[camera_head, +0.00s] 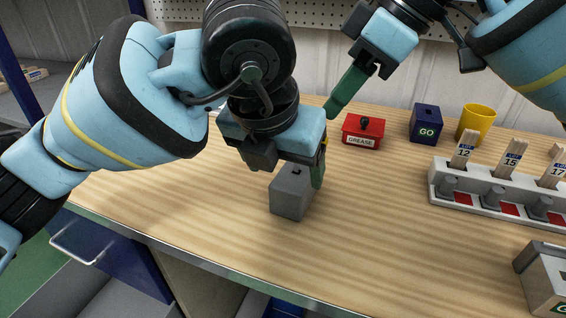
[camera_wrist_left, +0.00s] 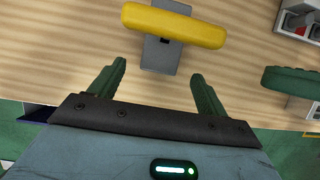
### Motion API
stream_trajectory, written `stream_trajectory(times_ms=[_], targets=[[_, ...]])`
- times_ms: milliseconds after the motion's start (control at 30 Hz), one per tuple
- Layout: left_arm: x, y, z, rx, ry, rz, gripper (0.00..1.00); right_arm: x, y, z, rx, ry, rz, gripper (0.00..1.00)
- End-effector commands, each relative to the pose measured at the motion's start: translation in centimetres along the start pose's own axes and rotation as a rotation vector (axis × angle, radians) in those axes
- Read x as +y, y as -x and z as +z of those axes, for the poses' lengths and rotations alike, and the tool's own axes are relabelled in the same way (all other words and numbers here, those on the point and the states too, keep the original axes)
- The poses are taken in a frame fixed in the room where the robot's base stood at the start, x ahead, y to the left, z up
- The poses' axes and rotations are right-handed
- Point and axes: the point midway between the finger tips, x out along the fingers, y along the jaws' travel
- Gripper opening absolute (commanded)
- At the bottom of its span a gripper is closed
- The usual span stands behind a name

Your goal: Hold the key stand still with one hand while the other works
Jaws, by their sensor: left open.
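The grey block that looks like the key stand (camera_head: 291,194) sits on the wooden bench below my left gripper (camera_head: 312,172). In the left wrist view the stand (camera_wrist_left: 160,57) lies just beyond and between the two fingertips of my left gripper (camera_wrist_left: 157,70), which is open and empty. A yellow bar (camera_wrist_left: 173,25), perhaps the key's handle, lies across the stand's top in that view. In the head view my left gripper mostly hides it. My right gripper (camera_head: 340,100) hangs over the back of the bench, one green finger showing; its opening is unclear.
A red GREASE box (camera_head: 361,133), a dark blue GO box (camera_head: 426,124) and a yellow cup (camera_head: 475,124) stand at the back. A pale rack (camera_head: 447,188) with numbered wooden sticks stands at right. A grey box (camera_head: 541,280) is at front right. The bench's middle is clear.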

Motion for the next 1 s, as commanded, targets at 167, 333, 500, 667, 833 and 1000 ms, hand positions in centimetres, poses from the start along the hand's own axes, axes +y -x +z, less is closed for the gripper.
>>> stream_trajectory(times_ms=[167,333,500,667,833,1000], targets=[[0.0,-0.4,0.0,0.002,0.0,-0.001,0.76,0.0,0.0,0.0,0.0,0.0,0.0,0.36],[0.0,-2.2,-0.1,0.004,0.0,-0.002,0.76,0.0,0.0,0.0,0.0,0.0,0.0,0.36],[0.0,-4.7,-0.1,0.005,-0.001,-0.002,0.76,0.0,0.0,0.0,0.0,0.0,0.0,0.36],[-0.1,-6.6,-0.1,0.004,-0.001,-0.003,0.76,0.0,0.0,0.0,0.0,0.0,0.0,0.36],[-0.1,-7.6,-0.1,0.002,-0.002,-0.003,0.76,0.0,0.0,0.0,0.0,0.0,0.0,0.36],[-0.1,-7.8,-0.1,0.001,-0.003,-0.003,0.76,0.0,0.0,0.0,0.0,0.0,0.0,0.36]])
